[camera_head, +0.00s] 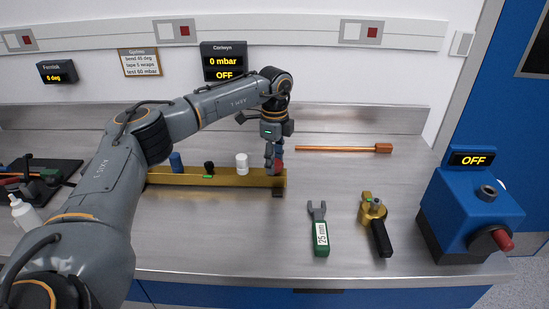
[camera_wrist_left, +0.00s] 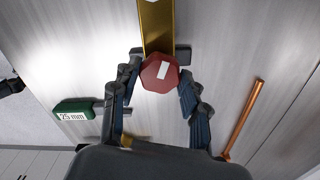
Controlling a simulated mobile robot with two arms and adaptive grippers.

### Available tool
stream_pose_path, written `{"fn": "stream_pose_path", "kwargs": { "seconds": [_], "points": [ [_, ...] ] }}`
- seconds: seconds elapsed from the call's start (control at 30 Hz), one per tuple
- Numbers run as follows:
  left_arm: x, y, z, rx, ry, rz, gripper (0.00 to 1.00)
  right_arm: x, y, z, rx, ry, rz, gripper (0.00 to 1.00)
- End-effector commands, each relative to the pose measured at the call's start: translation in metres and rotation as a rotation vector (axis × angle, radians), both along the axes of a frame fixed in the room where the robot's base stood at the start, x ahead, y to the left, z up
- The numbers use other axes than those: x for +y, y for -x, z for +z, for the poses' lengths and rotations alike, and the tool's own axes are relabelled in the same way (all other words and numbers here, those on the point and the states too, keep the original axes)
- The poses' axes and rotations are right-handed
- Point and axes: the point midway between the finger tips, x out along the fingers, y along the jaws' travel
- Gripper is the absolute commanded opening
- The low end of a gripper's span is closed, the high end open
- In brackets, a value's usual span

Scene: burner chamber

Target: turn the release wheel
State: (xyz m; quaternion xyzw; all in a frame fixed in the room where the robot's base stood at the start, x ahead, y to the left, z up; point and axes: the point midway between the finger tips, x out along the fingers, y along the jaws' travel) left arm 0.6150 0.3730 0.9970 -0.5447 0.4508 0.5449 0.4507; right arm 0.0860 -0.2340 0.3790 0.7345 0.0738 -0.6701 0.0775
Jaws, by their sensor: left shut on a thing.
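The release wheel (camera_wrist_left: 158,78) is a red, many-sided knob with a white mark on its face, in the left wrist view. It sits at the end of a brass bar (camera_wrist_left: 157,25), which also shows on the bench in the head view (camera_head: 222,180). My left gripper (camera_head: 275,168) points down at the bar's right end. In the left wrist view its two fingers (camera_wrist_left: 159,82) stand on either side of the wheel and are shut on it. In the head view the fingers mostly hide the wheel. My right gripper is in neither view.
A green-handled 25 mm wrench (camera_head: 320,238) and a brass tool with a black handle (camera_head: 375,225) lie at the front. A copper rod (camera_head: 340,149) lies behind. A blue device (camera_head: 468,205) reading OFF stands right. The Carlwyn display (camera_head: 223,68) reads 0 mbar, OFF.

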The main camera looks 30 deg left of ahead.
Motion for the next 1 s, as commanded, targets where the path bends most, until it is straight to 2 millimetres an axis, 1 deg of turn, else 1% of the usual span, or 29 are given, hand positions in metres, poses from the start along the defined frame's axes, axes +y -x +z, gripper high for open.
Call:
{"fn": "stream_pose_path", "kwargs": {
  "seconds": [0.03, 0.4, 1.0],
  "points": [
    [0.000, 0.000, 0.002, 0.002, 0.001, -0.038, 0.13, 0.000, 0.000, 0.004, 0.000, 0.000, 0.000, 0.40],
    [0.000, 0.000, 0.002, 0.001, 0.001, -0.386, 0.13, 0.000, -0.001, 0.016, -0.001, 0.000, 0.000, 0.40],
    [0.000, 0.000, 0.001, -0.001, 0.001, -0.956, 0.13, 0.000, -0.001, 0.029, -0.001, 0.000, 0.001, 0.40]
  ]
}}
